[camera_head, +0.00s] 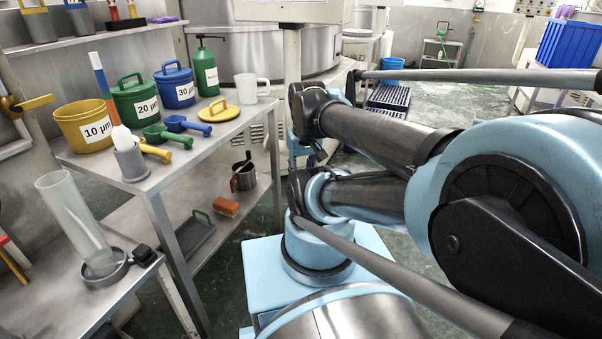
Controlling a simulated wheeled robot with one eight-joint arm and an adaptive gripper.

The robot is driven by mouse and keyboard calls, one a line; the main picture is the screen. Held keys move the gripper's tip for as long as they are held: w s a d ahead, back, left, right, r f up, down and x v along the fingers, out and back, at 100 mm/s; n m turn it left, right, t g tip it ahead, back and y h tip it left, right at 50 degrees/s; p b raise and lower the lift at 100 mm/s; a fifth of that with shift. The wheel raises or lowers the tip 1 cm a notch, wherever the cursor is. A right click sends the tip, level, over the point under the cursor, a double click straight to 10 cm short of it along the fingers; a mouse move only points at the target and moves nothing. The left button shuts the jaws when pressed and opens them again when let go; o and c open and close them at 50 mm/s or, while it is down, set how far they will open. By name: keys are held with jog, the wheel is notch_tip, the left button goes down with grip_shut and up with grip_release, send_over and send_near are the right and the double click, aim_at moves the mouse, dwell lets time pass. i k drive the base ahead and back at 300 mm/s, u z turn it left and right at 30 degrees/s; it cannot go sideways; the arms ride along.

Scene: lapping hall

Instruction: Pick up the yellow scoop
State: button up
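The yellow scoop (157,153) lies near the front edge of the metal table (185,168), its handle pointing right. Its bowl end is partly hidden behind a white object standing in a grey cup (131,163). A green scoop (166,135) and a blue scoop (187,125) lie just behind it, close together. My arm's links fill the right and middle of the view, right of the table. My gripper cannot be made out.
A yellow lid (218,111), white mug (246,88) and green pump bottle (206,72) stand farther right. A clear cylinder (75,225) stands on the nearer bench.

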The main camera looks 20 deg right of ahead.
aim_at(167, 156)
jog(key=u, duration=0.95)
jog(key=k, duration=0.2)
jog(key=u, duration=0.3)
